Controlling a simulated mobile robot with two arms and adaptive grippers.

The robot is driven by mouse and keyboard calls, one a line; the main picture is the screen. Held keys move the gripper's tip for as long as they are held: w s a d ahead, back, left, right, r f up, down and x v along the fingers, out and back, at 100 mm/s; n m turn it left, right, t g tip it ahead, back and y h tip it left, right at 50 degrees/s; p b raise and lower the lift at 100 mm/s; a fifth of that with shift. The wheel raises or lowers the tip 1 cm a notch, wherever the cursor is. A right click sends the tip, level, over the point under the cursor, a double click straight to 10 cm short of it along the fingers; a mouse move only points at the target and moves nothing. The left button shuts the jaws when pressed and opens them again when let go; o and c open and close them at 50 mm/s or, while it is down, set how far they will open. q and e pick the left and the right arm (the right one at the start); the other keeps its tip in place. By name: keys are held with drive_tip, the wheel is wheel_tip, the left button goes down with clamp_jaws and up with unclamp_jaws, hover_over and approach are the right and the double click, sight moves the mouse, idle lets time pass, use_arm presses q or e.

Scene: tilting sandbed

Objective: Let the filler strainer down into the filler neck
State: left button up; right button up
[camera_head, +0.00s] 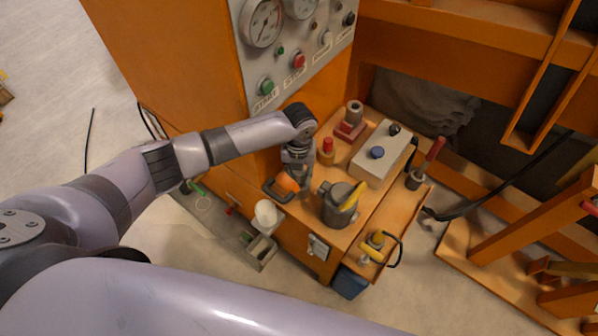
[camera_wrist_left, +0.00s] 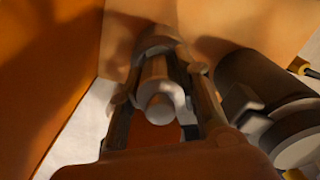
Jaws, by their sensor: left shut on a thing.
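My left gripper (camera_head: 303,184) points down over the front part of the orange bench. In the left wrist view its two fingers (camera_wrist_left: 164,108) are shut on a grey round-ended cylinder (camera_wrist_left: 157,98), which seems to be the filler strainer. A larger rounded grey-brown piece (camera_wrist_left: 158,40) lies just beyond it and may be the filler neck. I cannot tell whether the two touch or line up. In the head view the strainer and neck are not clear, as my arm and hand cover that spot. My right gripper is not in view.
A dark canister (camera_head: 335,207) with a yellow handle stands close to the right of the gripper; it also shows in the left wrist view (camera_wrist_left: 262,80). A grey box (camera_head: 377,165) and a red-based post (camera_head: 350,130) stand farther back. The gauge panel (camera_head: 290,50) rises behind.

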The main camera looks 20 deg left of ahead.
use_arm(q)
drive_tip(key=shift+f+b, duration=0.4)
drive_tip(key=shift+f, duration=0.15)
drive_tip(key=o, duration=1.2)
drive_tip(key=shift+r, duration=0.15)
wheel_tip(320, 180, up, 12)
drive_tip(key=shift+f, duration=0.1)
drive_tip(key=shift+s, duration=0.1)
